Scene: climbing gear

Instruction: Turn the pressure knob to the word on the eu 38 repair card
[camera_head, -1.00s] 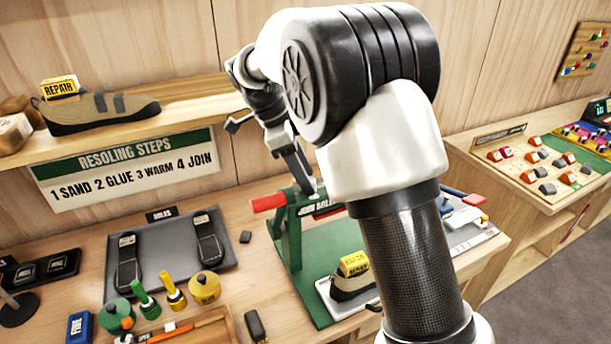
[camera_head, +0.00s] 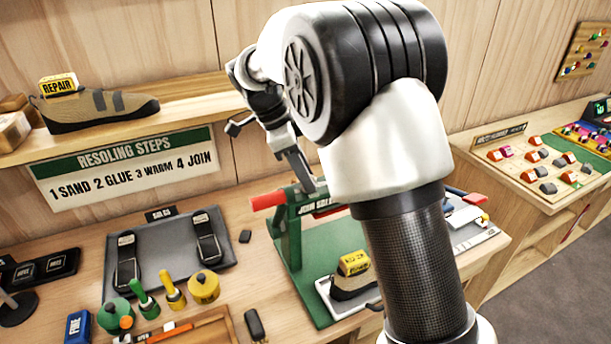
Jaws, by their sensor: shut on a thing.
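A green press (camera_head: 290,240) labelled with a sign starting "JOIN SOLE" stands on the bench, with a red handle end (camera_head: 268,200) sticking out at its left. My gripper (camera_head: 314,186) points down at the top of the press and is shut on a part there. The part between the fingers is too hidden to make out, and I cannot pick out the pressure knob. A yellow "REPAIR" card (camera_head: 58,84) sits on a grey-brown shoe (camera_head: 100,109) on the shelf. Another shoe (camera_head: 345,291) with a yellow block (camera_head: 354,263) stands in the press. No EU size or pressure word is readable.
My arm hides the press's right side. A grey mat (camera_head: 170,262) with two soles lies at left, near green and yellow pots (camera_head: 203,288) and a wooden tray (camera_head: 215,325). A sorting board (camera_head: 535,165) stands on the right bench. The shelf edge (camera_head: 190,112) is behind.

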